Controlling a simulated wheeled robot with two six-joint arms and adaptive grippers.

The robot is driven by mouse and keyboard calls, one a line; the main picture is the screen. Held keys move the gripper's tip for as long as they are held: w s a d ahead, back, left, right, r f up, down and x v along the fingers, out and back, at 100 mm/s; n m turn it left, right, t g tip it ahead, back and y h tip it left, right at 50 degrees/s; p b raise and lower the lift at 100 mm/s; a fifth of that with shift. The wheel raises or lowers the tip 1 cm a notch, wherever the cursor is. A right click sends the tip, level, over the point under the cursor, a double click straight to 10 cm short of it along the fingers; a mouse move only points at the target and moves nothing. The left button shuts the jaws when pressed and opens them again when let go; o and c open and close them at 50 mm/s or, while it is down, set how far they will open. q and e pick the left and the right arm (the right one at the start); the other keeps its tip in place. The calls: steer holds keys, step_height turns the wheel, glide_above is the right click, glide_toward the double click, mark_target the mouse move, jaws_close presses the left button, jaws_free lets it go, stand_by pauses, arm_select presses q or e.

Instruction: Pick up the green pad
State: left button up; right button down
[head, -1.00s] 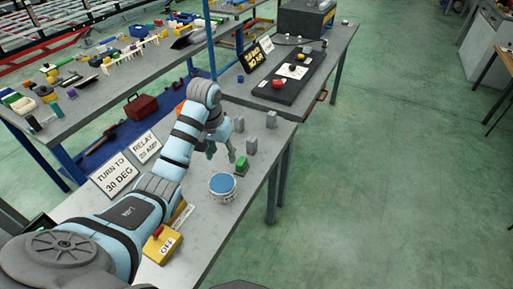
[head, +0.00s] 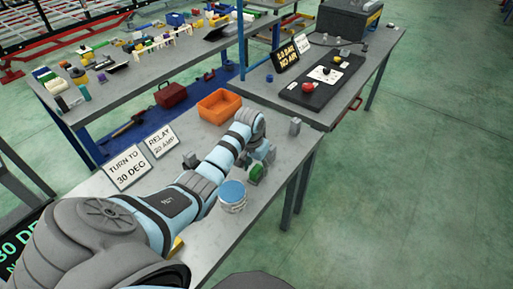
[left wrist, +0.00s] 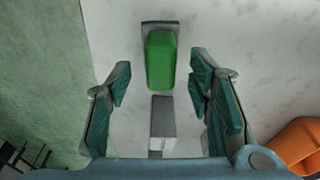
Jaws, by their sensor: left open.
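The green pad (left wrist: 160,62) sits upright on a grey base on the pale bench, at the upper middle of the left wrist view. In the head view the pad (head: 257,171) shows small, close by my left gripper (head: 263,157) and partly covered. My left gripper (left wrist: 160,80) is open and empty in the left wrist view. Its fingers stand to either side, with the pad lined up between and beyond them, not gripped. I cannot tell the exact height of the fingers. My right gripper is not in view.
A grey block (left wrist: 163,123) stands between the fingers, nearer than the pad. Another grey block (head: 295,127) stands near the bench edge. A blue-topped round tin (head: 232,195) is in front of the pad. An orange bin (head: 219,107) is behind, left. Open floor lies right.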

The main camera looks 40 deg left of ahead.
arm_select(q)
step_height(320, 180, down, 2)
steer(key=shift+w+f, duration=0.15)
steer(key=shift+f, duration=0.1)
steer(key=shift+r, duration=0.15)
steer(key=shift+s, duration=0.2)
steer(key=shift+c, duration=1.3)
jaws_close()
